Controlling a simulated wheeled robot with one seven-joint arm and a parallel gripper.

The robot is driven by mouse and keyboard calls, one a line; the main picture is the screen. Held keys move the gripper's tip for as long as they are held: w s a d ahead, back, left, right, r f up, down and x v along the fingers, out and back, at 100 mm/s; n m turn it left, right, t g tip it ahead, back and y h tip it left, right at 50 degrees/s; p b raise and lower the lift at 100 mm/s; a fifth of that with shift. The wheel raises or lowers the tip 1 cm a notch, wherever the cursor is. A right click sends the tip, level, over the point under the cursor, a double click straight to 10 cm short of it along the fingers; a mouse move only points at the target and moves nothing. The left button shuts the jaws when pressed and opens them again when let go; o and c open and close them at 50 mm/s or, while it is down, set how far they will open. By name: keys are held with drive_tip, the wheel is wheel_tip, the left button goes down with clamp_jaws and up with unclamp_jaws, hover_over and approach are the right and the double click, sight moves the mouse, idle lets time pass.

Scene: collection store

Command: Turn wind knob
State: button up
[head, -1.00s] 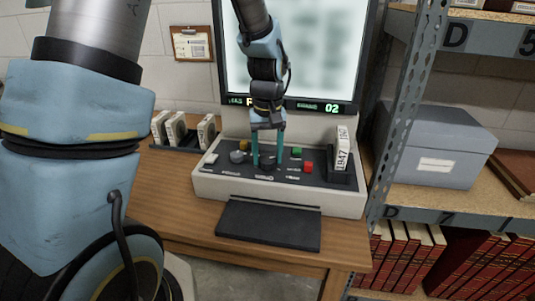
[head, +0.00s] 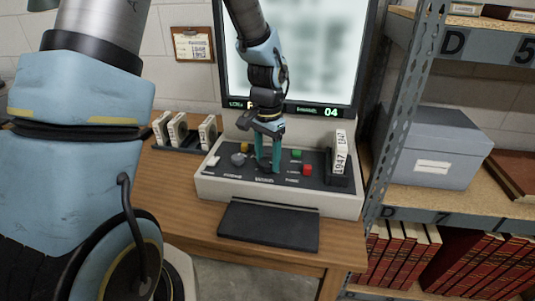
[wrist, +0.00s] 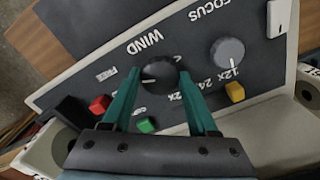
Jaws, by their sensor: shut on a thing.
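The wind knob (wrist: 159,75) is a round black knob on the dark control panel, under the label WIND in the wrist view. My gripper (wrist: 158,76) has its two teal fingers on either side of the knob, shut on it. In the head view my gripper (head: 267,168) reaches down onto the middle of the panel of the light grey reader (head: 225,188), and its fingers mostly hide the knob. The screen's lower strip (head: 330,112) shows a green 04.
The grey focus knob (wrist: 228,52), a yellow button (wrist: 235,92), a green button (wrist: 146,125) and a red button (wrist: 99,104) sit close around. A box marked 1947 (head: 340,152) stands at the panel's right. A metal shelf (head: 410,100) stands right of the desk.

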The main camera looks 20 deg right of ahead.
sight(268, 161)
drive_tip(key=m+p, duration=0.2)
drive_tip(key=m, duration=0.2)
drive_tip(key=shift+r, duration=0.1)
drive_tip(key=shift+m+p, duration=0.65)
drive_tip(key=shift+m, duration=0.85)
drive_tip(key=o, duration=1.4)
drive_tip(key=shift+c, duration=0.2)
wheel_tip(268, 161, up, 11)
drive_tip(key=b, duration=0.1)
drive_tip(key=shift+f, duration=0.2)
